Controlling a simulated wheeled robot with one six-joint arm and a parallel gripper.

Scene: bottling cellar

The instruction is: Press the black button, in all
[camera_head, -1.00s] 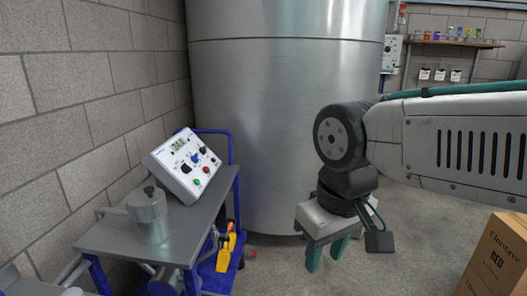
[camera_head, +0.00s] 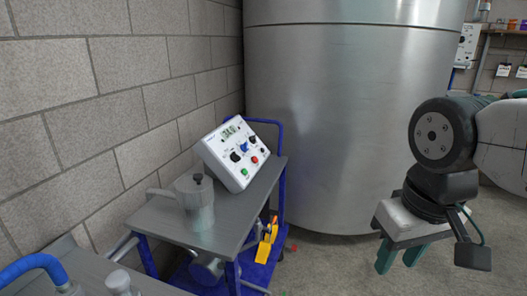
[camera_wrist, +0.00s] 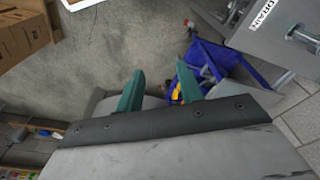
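The white control box (camera_head: 219,158) with a sloped face stands on the grey cart top against the block wall in the head view. Its face carries a small display, a blue knob (camera_head: 244,147), a green button (camera_head: 244,172), a red button (camera_head: 254,160) and several dark controls. A small dark round control (camera_head: 262,150) sits at the face's right; I cannot tell which dark control is the black button. My gripper (camera_head: 400,262) hangs well right of the box, pointing down, open and empty. Its green fingers also show apart in the wrist view (camera_wrist: 160,75); the box face does not show there.
A metal pot (camera_head: 195,205) stands on the grey cart (camera_head: 235,222) in front of the box. A large steel tank (camera_head: 340,120) stands behind. Yellow tools (camera_head: 263,252) are on the blue lower frame. Cardboard boxes (camera_wrist: 22,40) show in the wrist view. Floor below my gripper is clear.

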